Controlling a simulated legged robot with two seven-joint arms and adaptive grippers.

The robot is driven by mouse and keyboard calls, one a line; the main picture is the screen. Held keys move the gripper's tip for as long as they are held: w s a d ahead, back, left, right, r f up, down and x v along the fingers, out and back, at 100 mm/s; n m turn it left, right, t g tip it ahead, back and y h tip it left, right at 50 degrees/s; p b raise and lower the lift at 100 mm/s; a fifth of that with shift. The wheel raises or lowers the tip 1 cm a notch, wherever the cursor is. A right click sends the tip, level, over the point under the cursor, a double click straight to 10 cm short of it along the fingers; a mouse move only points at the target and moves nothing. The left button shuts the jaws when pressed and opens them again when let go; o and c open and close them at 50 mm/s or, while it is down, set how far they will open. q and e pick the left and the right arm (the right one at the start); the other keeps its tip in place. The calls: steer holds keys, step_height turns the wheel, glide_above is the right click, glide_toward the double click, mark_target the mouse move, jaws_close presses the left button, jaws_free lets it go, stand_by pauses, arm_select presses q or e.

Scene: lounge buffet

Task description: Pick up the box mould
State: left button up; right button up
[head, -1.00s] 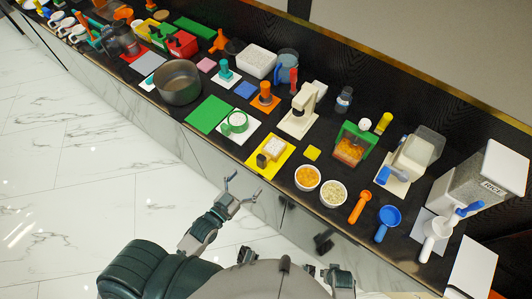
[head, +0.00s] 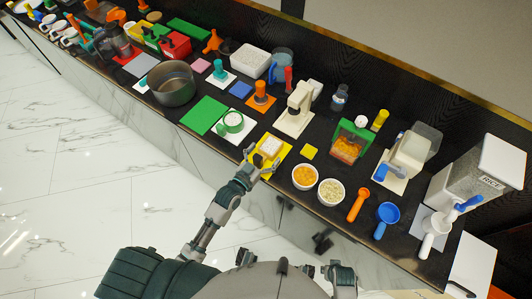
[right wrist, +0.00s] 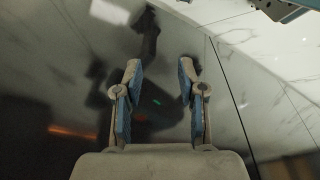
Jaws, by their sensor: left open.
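The box mould (head: 271,146), a small box with a white grainy top and a dark part at its lower left, sits on the yellow mat (head: 284,149) near the counter's front edge. My left gripper (head: 264,157) is open, with its fingers at either side of the mould's near end. I cannot tell whether they touch it, and they partly hide the dark part and the mat. My right gripper (right wrist: 160,78) is open and empty in the right wrist view, facing the dark glossy counter front.
Bowls of orange (head: 305,176) and pale (head: 331,191) food stand to the right. A white press (head: 297,110) stands behind. The counter is crowded; open floor lies in front.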

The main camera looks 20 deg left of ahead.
mark_target(264, 149)
arm_select(q)
steer(key=shift+s, duration=0.1)
steer(key=c, duration=1.4)
steer(key=shift+o, duration=0.2)
arm_select(e)
steer(key=shift+s+f, duration=0.2)
arm_select(q)
steer(key=shift+r, duration=0.5)
step_height(264, 149, up, 3)
steer(key=shift+s+a+p, duration=0.1)
steer(key=shift+s+p, duration=0.05)
steer(key=shift+p, duration=0.45)
steer(key=v, duration=1.5)
steer(key=shift+s+a+r+p, duration=0.2)
steer(key=shift+a+r+p, duration=0.1)
steer(key=shift+a, duration=0.15)
arm_select(e)
steer(key=f, duration=0.1)
steer(key=s+f, duration=0.1)
steer(key=f, duration=0.2)
steer(key=shift+s+d+f, duration=0.15)
steer(key=shift+s+f, duration=0.1)
steer(key=shift+s, duration=0.1)
